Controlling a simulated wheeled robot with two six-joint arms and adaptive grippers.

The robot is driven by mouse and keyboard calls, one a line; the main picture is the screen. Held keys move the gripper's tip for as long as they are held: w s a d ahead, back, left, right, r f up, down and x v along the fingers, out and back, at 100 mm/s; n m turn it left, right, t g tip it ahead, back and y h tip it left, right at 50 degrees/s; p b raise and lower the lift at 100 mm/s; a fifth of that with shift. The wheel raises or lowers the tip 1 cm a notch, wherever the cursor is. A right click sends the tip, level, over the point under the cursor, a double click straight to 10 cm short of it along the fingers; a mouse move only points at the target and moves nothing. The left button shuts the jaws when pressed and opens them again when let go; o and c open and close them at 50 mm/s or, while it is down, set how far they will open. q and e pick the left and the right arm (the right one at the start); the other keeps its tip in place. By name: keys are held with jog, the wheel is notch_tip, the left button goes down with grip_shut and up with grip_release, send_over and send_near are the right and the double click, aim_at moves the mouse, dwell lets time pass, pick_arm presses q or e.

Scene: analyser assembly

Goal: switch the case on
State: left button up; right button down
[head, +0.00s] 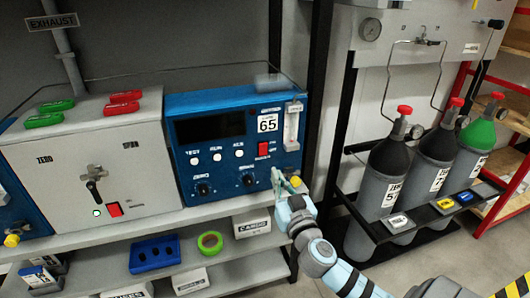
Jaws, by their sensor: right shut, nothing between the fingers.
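A blue instrument case (225,105) stands on the shelf, with a dark blank display, a "65" label, several white buttons and two black knobs. A red switch (263,148) is on its right front. Left of it stands a grey case (60,150) with a lever (94,180) and a red rocker switch (114,209) low on its front, beside a small white light. My right gripper (278,174) is shut and empty, at the lower right corner of the blue case, below its red switch. I cannot tell whether it touches the panel. My left gripper is out of view.
A yellow knob (295,181) is close beside my right gripper. Red and green handles lie on the grey case. A lower shelf holds a blue rack (154,253), green tape (210,242) and small boxes. Gas cylinders (385,180) stand at the right, beyond a black post (318,90).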

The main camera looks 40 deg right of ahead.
aim_at(262, 146)
jog(key=p+x, duration=0.1)
jog(key=x, duration=1)
